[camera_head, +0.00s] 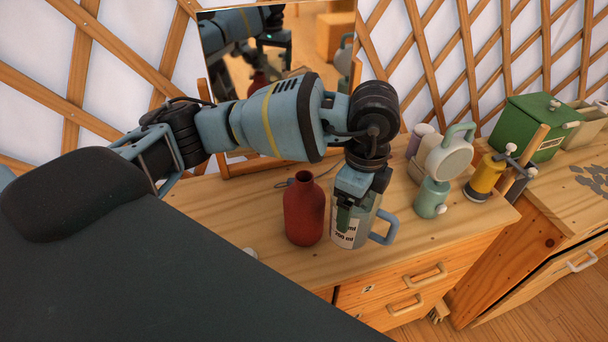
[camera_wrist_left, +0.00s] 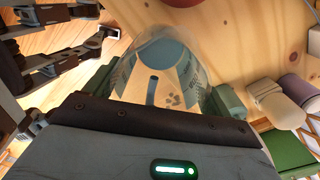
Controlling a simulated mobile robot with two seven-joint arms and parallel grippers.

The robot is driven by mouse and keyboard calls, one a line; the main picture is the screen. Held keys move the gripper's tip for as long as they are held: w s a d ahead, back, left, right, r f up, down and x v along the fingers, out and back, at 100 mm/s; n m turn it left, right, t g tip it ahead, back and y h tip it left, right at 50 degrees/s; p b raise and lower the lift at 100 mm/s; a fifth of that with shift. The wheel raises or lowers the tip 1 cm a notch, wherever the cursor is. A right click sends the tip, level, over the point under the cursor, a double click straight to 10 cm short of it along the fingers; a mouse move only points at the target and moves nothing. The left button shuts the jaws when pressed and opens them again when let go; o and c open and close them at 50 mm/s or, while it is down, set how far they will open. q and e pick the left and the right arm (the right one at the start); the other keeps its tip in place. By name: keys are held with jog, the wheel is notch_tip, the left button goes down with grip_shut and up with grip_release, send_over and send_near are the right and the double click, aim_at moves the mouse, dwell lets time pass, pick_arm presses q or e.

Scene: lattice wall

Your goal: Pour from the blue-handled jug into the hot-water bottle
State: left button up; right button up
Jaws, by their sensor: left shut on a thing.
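The blue-handled jug (camera_head: 346,238) is clear, with printed volume marks, and stands upright at or just above the wooden cabinet top. My left gripper (camera_head: 356,205) reaches down from above and is shut on the jug's body. The blue handle points right. In the left wrist view the clear jug (camera_wrist_left: 158,75) sits between the two green-grey fingers. The red hot-water bottle (camera_head: 304,212) stands upright just left of the jug, with its narrow neck up. Its edge shows at the top of the left wrist view (camera_wrist_left: 157,5). The jug's contents are hard to make out.
Right of the jug stand a pale green jar (camera_head: 431,198), a pale round-bodied jug (camera_head: 447,157) and a yellow-and-grey can (camera_head: 485,177). A green box (camera_head: 530,126) is farther right. A mirror (camera_head: 275,60) stands behind. Drawers with handles (camera_head: 418,275) are below the front edge.

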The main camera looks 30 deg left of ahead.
pick_arm(q)
jog(key=shift+r, duration=1.9)
jog(key=shift+s, duration=0.1)
